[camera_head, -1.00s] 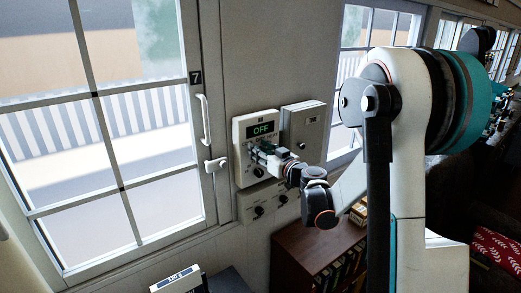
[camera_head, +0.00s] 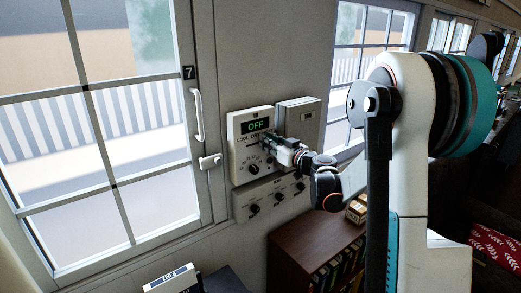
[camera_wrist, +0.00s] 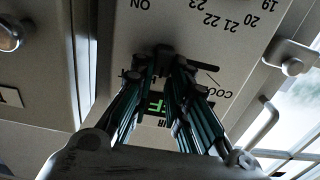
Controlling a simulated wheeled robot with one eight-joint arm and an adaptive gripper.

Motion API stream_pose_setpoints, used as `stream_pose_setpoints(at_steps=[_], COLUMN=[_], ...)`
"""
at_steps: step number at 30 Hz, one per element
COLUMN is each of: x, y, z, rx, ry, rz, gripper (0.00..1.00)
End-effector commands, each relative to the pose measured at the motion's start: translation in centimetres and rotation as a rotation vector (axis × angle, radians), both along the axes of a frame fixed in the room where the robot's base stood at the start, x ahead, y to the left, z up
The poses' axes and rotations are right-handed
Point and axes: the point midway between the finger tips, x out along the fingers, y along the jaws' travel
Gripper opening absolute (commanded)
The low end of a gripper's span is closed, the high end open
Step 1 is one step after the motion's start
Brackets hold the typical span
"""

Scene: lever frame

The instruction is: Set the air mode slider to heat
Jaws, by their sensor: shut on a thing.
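The white wall control panel (camera_head: 240,160) has a dark display (camera_head: 255,126) with green "OFF" on it. The word "COOL" shows at the left of the row under the display. My gripper (camera_head: 270,140) is at the right part of that row and covers the rest of it. In the wrist view, the panel (camera_wrist: 215,25) is upside down. My fingertips (camera_wrist: 168,62) are shut on the small dark slider knob (camera_wrist: 166,50). "COOL" is to the right of the fingers there. The knob's exact setting is hidden by my fingers.
Below the display panel is a strip with several knobs (camera_head: 253,208). A grey box (camera_head: 303,122) is at its right. A window handle (camera_head: 210,161) is at its left. A brown bookcase (camera_head: 300,247) stands below.

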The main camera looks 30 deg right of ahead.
Motion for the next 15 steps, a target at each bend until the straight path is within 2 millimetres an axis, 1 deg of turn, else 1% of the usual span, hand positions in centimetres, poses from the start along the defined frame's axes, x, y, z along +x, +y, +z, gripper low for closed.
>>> stream_pose_setpoints(at_steps=[1,8,9,11,12,15], x=[0.05,0.05,0.06,0.06,0.05,0.04], y=[-0.39,-0.43,-0.44,-0.44,-0.42,-0.38], z=[-0.06,0.08,0.08,0.08,0.08,0.06], rx=[-0.001,-0.001,-0.001,-0.001,-0.001,-0.002], ry=[0.001,0.001,0.001,0.001,0.001,0.001], rz=[-0.004,-0.005,-0.006,-0.006,-0.005,-0.005], gripper=[0.00,0.00,0.20,0.34,0.37,0.37])
